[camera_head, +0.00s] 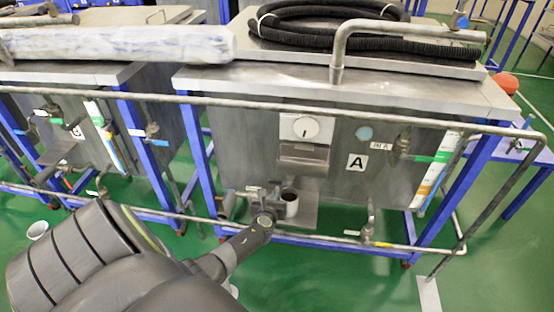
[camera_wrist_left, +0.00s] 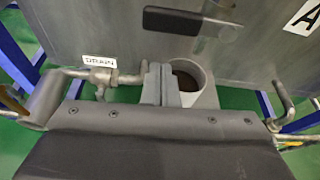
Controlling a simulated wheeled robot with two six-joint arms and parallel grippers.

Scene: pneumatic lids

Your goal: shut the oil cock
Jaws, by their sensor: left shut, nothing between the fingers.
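A small metal cock on a short pipe (camera_wrist_left: 102,77) sits low on the front of the grey unit marked A, under a white label (camera_wrist_left: 99,61) too small to read surely. A short piece hangs down from it; I cannot tell whether it is a lever or a spout. In the head view the cock is mostly hidden by my left arm. My left gripper (camera_wrist_left: 160,84) is shut and empty, just right of the cock; in the head view it shows small (camera_head: 263,194). A white cup (camera_wrist_left: 199,87) with dark liquid stands right beside the fingers. My right gripper is out of view.
A horizontal rail (camera_head: 330,108) crosses in front of unit A (camera_head: 240,130), and a lower rail (camera_head: 320,239) runs near the floor. A green-handled valve (camera_head: 430,157) is at the upper right. A bent pipe (camera_wrist_left: 283,104) stands right of the cup.

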